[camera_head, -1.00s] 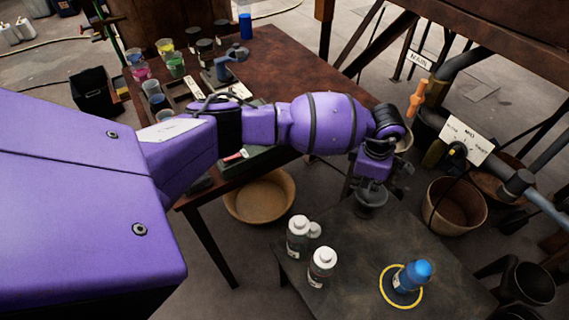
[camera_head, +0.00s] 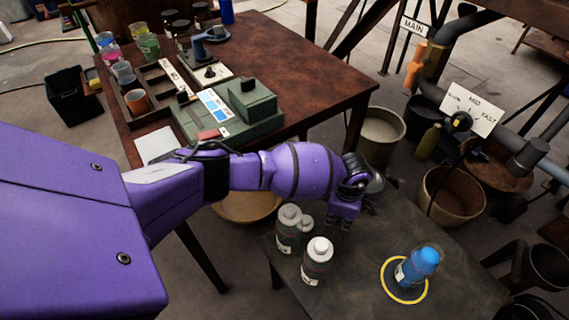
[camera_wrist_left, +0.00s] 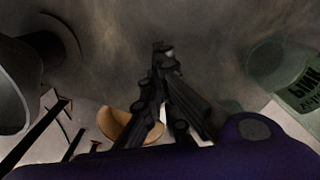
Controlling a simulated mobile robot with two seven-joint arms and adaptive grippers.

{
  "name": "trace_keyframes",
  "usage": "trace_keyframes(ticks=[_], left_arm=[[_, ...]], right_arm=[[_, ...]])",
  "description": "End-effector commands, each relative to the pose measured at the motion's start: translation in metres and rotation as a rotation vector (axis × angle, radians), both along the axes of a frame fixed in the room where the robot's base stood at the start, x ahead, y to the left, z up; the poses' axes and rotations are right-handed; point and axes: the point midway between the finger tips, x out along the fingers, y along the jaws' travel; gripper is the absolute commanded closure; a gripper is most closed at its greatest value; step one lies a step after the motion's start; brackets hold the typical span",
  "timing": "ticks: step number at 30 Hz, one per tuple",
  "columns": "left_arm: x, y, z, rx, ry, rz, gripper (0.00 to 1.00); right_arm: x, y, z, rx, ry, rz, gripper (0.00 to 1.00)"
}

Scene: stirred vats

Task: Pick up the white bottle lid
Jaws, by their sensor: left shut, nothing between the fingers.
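My right gripper is not in view.
A blue-topped bottle (camera_head: 421,263) stands inside a yellow ring (camera_head: 385,287) at the right of the low table. A tan bowl (camera_head: 245,208) is on the floor, partly hidden by my arm.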

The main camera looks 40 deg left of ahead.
Motion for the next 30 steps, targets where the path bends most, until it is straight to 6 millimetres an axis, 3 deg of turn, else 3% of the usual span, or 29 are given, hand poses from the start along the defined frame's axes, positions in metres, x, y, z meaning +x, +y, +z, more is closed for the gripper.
trace_keyframes(ticks=[4, 6, 12, 26, 30], left_arm=[[0.001, -0.002, -0.032, -0.001, 0.001, 0.001, 1.00], [-0.002, 0.015, -0.026, 0.002, -0.003, 0.001, 1.00], [-0.007, 0.033, -0.025, 0.000, -0.005, -0.001, 1.00], [-0.008, 0.038, -0.024, -0.001, -0.007, -0.002, 1.00], [-0.008, 0.047, -0.025, 0.000, -0.006, -0.001, 1.00]], right_arm=[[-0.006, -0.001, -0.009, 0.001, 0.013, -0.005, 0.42], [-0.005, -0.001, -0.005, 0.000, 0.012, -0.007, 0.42], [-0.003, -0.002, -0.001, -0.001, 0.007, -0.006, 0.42], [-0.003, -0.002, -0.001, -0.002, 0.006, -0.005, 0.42], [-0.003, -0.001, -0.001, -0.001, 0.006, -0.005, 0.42]])
